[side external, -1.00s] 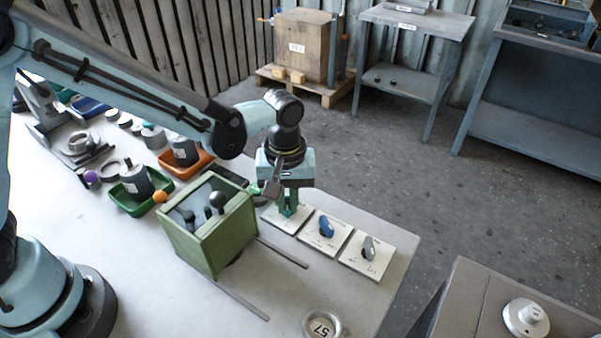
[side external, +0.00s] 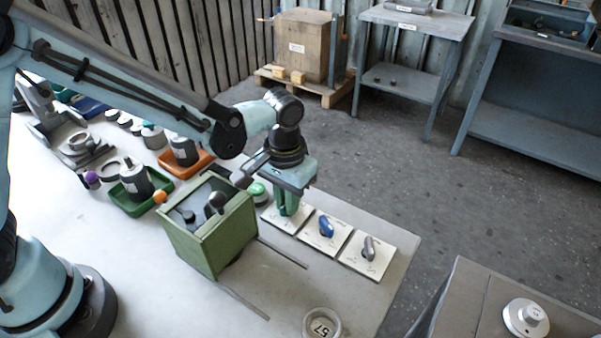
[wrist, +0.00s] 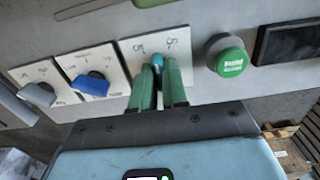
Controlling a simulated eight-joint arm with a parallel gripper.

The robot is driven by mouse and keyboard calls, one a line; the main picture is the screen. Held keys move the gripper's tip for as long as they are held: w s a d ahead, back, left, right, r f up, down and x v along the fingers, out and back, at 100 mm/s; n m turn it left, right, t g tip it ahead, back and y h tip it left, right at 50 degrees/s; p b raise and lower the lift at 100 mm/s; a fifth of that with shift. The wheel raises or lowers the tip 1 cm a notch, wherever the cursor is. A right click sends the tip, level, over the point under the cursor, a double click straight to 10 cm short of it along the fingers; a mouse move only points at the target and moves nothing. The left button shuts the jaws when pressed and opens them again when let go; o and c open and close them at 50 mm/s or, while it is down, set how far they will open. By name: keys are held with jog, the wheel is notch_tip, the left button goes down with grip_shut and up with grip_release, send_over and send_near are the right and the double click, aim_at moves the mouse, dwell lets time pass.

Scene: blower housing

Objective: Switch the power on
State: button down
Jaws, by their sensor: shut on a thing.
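My gripper (side external: 287,211) points down over the leftmost of three white switch plates in the side view. In the wrist view the green fingers of my gripper (wrist: 159,82) are shut on a small teal knob (wrist: 157,60). The knob stands on a white plate (wrist: 181,42) with dark markings that I cannot read clearly. The fingers hide most of the knob. Two neighbouring plates carry a blue knob (side external: 326,229) and a grey knob (side external: 368,248). A round green button (wrist: 230,62) sits beside the held knob's plate, clear of the fingers.
A green box (side external: 215,238) with dark levers stands left of the plates, close to my gripper. A dark rectangular panel (wrist: 287,42) lies beyond the green button. A round dish (side external: 322,325) is at the table's front. Bare tabletop lies between.

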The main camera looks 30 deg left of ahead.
jog(key=shift+m, duration=1.2)
jog(key=m, duration=0.4)
jog(key=c, duration=1.2)
grip_release()
jog(key=shift+c, duration=0.2)
jog(key=shift+r, duration=3)
